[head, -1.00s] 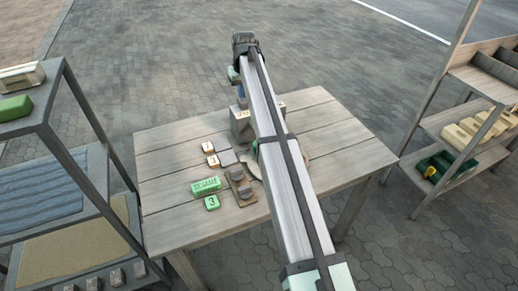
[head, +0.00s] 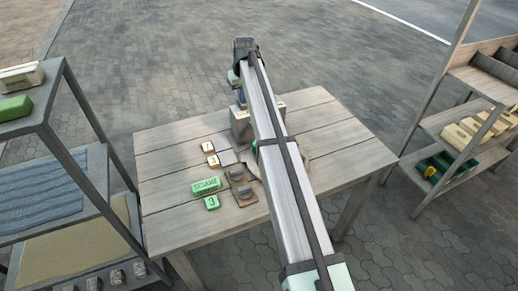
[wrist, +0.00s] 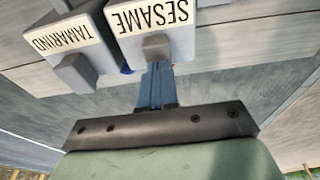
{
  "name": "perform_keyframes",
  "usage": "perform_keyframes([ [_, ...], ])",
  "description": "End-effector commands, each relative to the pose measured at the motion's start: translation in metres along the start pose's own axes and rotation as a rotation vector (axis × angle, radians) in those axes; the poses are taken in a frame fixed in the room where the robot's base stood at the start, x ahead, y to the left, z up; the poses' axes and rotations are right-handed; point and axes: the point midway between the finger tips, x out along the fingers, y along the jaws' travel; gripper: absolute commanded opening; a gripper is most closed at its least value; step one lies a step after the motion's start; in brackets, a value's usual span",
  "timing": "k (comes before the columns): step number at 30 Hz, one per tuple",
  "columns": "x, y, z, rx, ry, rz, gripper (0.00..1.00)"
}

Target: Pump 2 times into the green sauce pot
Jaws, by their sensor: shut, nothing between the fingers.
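Two grey dispensers show upside down in the wrist view, one labelled SESAME (wrist: 152,16) and one labelled TAMARIND (wrist: 62,40). Each has a grey block jutting from its lower side. My gripper (wrist: 157,72) has its blue fingers together and empty, with the tips right by the block under the SESAME label; I cannot tell whether they touch it. In the head view a grey dispenser (head: 239,125) stands at the table's far side, partly behind my arm. I cannot make out a green sauce pot; my arm hides part of the table.
On the wooden table (head: 330,125) lie a green SESAME block (head: 206,185), a green tile marked 3 (head: 212,202), other small tiles and a brown board (head: 243,192) with dark lumps. Shelves stand left and right. The table's right side is clear.

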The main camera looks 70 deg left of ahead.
Motion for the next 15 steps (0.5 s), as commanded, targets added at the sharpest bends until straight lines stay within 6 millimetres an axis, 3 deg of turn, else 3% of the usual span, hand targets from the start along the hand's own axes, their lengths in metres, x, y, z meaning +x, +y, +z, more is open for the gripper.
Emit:
perform_keyframes([
  [15,0.008,-0.0001,0.0021,0.0,-0.002,0.0,0.0],
])
